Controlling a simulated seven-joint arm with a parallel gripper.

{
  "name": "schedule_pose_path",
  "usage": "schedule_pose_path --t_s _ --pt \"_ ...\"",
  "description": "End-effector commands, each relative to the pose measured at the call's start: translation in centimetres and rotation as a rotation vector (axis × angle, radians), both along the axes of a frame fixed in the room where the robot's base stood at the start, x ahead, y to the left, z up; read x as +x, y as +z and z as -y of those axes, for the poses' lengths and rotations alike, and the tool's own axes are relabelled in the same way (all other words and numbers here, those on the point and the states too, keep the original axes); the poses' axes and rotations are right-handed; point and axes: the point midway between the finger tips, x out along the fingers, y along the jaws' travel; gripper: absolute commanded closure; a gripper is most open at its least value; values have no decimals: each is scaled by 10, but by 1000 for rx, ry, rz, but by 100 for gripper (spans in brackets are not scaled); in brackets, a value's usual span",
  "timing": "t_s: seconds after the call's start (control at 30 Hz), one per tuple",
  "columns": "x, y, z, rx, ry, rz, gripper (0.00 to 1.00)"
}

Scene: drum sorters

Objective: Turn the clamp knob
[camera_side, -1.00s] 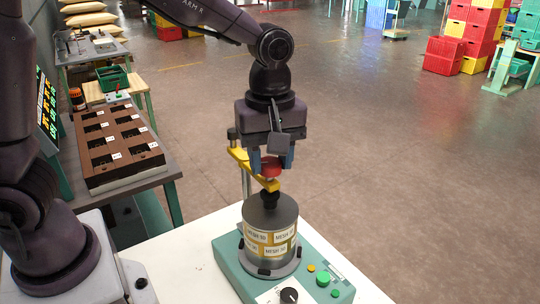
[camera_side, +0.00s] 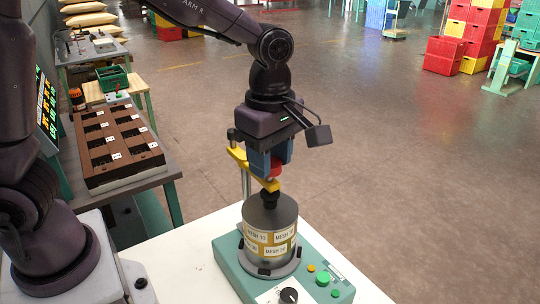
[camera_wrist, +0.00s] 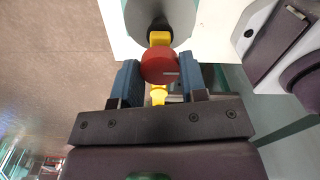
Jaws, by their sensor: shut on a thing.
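The red clamp knob (camera_wrist: 160,65) sits on top of the yellow clamp arm (camera_side: 238,157), above the sieve drum. In the side view the knob (camera_side: 275,170) is partly hidden by the fingers. My gripper (camera_side: 271,163) points down, with its blue fingers on either side of the knob. The grey drum (camera_side: 270,218) with mesh labels stands upright on the green machine base (camera_side: 230,262), under a black clamp foot.
The base has a black dial (camera_side: 289,295), a green button (camera_side: 323,279) and smaller buttons at its front right. The white table (camera_side: 190,262) is clear to the left. A brown tray with several compartments (camera_side: 113,140) stands on a side bench.

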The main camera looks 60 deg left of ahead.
Motion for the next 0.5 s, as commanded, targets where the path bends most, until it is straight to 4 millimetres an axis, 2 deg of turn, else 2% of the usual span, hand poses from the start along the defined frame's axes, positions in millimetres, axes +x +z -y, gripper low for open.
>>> schedule_pose_path --t_s 0.33,0.37,0.43,0.47,0.5 --pt "1 2 0 -2 5 6 84" --pt "1 2 0 -3 5 6 56" --pt "1 2 0 -2 4 5 40" --pt "1 2 0 -2 4 4 35" --pt "1 1 0 -2 4 4 35"
